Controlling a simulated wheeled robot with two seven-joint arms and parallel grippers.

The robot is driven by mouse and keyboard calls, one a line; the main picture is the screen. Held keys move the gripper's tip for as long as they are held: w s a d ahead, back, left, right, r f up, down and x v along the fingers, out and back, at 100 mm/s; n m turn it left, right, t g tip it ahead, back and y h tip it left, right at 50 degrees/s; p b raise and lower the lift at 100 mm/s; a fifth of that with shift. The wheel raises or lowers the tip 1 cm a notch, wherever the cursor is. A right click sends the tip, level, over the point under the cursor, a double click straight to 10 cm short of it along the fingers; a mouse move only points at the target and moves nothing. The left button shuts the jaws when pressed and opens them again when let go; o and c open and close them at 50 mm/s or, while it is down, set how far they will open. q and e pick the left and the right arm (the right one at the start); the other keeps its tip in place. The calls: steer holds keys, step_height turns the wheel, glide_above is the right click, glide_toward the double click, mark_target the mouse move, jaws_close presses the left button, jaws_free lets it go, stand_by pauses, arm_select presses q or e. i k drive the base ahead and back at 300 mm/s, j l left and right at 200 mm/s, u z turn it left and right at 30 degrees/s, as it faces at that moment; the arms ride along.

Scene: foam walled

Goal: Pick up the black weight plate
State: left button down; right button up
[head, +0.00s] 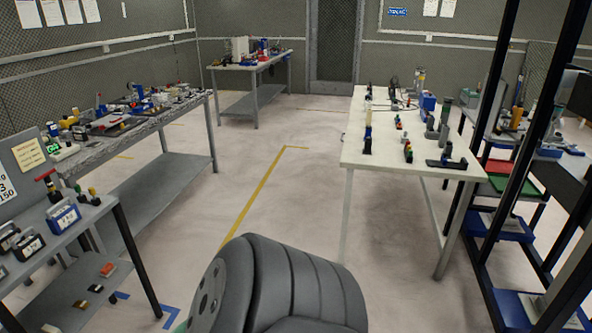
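I cannot make out a black weight plate for certain in the head view. Several small dark items lie on the tables, too small to tell apart. On the near left bench (92,213) stand a blue block with a white label and a handle (63,217) and dark handled pieces (20,242). Neither of my grippers is in view. A dark grey ribbed part of mine covers the floor at the bottom centre.
A cluttered grey workbench (165,118) stands left, a small table (270,62) at the back. A white table (385,155) with tools stands right of centre, beside a black-framed rack (497,120). The floor (230,170) between them, with a yellow line (262,186), is clear.

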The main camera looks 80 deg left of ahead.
mark_target(35, 242)
steer(key=u, duration=4.5)
